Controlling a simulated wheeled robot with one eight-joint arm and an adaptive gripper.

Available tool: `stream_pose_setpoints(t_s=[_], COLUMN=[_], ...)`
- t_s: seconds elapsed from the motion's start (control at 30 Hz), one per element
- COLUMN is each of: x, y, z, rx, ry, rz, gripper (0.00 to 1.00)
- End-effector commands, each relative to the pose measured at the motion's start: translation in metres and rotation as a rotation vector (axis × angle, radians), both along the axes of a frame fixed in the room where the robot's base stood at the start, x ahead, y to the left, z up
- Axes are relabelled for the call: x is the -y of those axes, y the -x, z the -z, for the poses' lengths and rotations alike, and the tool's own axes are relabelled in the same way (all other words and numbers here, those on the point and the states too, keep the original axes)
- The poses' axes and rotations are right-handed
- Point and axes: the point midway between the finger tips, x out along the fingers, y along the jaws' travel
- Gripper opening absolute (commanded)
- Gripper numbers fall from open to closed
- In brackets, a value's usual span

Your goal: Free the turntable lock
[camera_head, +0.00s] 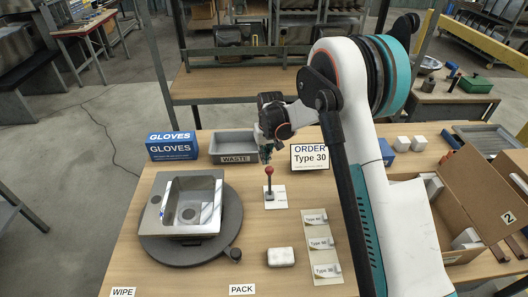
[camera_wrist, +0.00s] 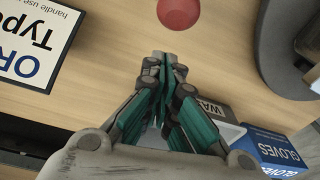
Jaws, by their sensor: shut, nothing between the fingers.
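The turntable (camera_head: 153,250) is a dark grey disc at the left of the table, with a steel sink (camera_head: 190,205) on it and a small dark knob (camera_head: 232,254) at its front right rim. A lever with a red ball (camera_head: 269,171) stands upright on a white plate (camera_head: 277,199) to the right of the turntable. The red ball also shows at the top of the wrist view (camera_wrist: 179,10). My gripper (camera_head: 265,157) is shut and empty, just above and behind the red ball in the head view. In the wrist view its fingertips (camera_wrist: 164,58) are apart from the ball.
A grey WASTE bin (camera_head: 233,145), a blue GLOVES box (camera_head: 172,147) and an ORDER Type 30 sign (camera_head: 310,156) stand behind the lever. Type cards (camera_head: 322,243) and a white block (camera_head: 281,257) lie in front. An open cardboard box (camera_head: 470,190) is at right.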

Motion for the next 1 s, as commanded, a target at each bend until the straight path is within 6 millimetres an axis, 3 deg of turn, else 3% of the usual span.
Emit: stream_pose_setpoints(t_s=[0.3,1.0], x=[0.004,0.005], y=[0.021,0.028], z=[-0.005,-0.010], rx=[0.000,0.052], ry=[0.000,0.000], rz=[0.000,0.000], gripper=[0.00,0.00])
